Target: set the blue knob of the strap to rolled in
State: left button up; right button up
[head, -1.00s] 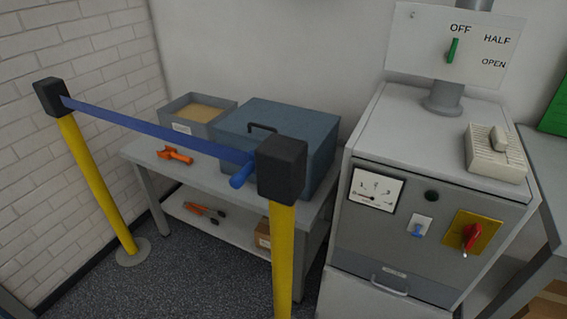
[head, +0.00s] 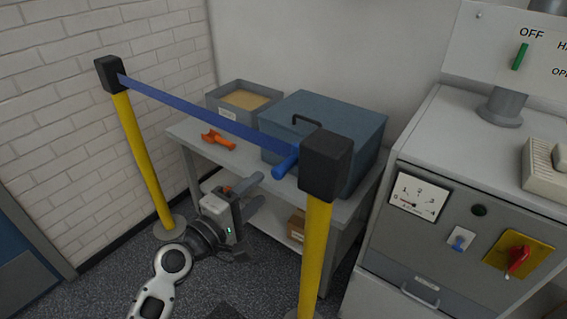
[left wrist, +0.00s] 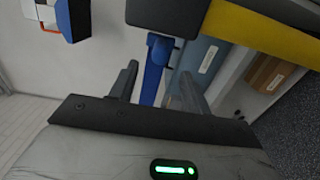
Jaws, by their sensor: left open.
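The blue strap (head: 200,115) stretches between the black heads of two yellow posts. The blue knob (head: 286,165) juts from the near black head (head: 325,165), towards the left. My left gripper (head: 257,191) is open and empty, below and left of the knob, apart from it. In the left wrist view a blue bar that looks like the knob (left wrist: 153,75) shows between the open fingers of my left gripper (left wrist: 160,85), beside the black head (left wrist: 163,12). Its distance from the fingers is hard to judge there. My right gripper is not in view.
A grey bench (head: 190,134) behind the strap holds a blue-grey case (head: 345,120), a grey tray (head: 232,115) and an orange tool (head: 217,140). The near yellow post (head: 314,250) stands right of my left gripper. A grey cabinet (head: 470,210) with a red switch (head: 517,261) stands further right.

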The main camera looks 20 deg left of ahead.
aim_at(275, 176)
pick_arm(q)
jog(key=p+x, duration=0.1)
jog(key=x, duration=0.9)
jog(key=shift+f, duration=0.1)
grip_shut()
